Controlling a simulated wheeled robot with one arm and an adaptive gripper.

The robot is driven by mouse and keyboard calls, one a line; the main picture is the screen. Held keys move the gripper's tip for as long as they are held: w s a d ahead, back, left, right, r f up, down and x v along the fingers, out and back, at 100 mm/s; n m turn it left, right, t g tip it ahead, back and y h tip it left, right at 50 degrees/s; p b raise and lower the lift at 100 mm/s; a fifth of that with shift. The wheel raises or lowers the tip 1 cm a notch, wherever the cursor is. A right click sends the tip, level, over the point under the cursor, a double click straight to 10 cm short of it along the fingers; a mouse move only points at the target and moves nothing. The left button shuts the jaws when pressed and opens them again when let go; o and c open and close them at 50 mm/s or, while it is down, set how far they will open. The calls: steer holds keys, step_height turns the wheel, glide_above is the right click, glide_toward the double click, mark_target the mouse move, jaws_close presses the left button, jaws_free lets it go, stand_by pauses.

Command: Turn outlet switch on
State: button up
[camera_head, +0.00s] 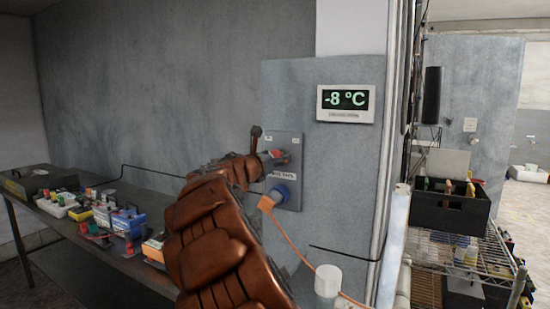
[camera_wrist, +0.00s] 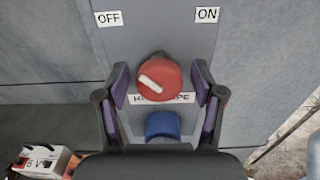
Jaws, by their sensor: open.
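The outlet switch is a round red knob (camera_wrist: 160,78) with a white bar on its face, on a grey outlet panel (camera_wrist: 155,35). The bar slants, its upper end toward the left. An OFF label (camera_wrist: 108,18) is above left and an ON label (camera_wrist: 207,15) above right. My gripper (camera_wrist: 161,86) is open, one finger on each side of the knob, with visible gaps in this view. In the head view the red knob (camera_head: 277,154) is partly hidden by my gripper (camera_head: 261,147). A blue plug (camera_wrist: 163,126) sits below the knob.
An orange cable (camera_head: 290,244) hangs from the plug. A display (camera_head: 346,103) reading -8 °C is above the panel. A dark table (camera_head: 125,196) with batteries and tools stands at left. A wire shelf (camera_head: 440,250) with a black crate (camera_head: 450,214) is at right.

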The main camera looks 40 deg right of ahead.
steer(key=c, duration=1.2)
steer(key=shift+o, duration=0.2)
steer(key=shift+m, duration=0.3)
steer(key=m+b, duration=0.3)
steer(key=shift+f+m, duration=0.2)
steer(key=shift+m, duration=0.1)
steer(key=m+b, duration=0.3)
steer(key=m, duration=0.1)
steer(key=shift+w+m+b, duration=0.1)
steer(key=shift+m+b, duration=0.2)
steer(key=shift+b, duration=0.1)
steer(key=m+b, duration=0.4)
steer(key=m, duration=0.1)
steer(key=shift+b, duration=0.4)
steer(key=shift+r+m+b, duration=0.15)
steer(key=shift+m+b, duration=1.4)
steer(key=shift+m, duration=0.45)
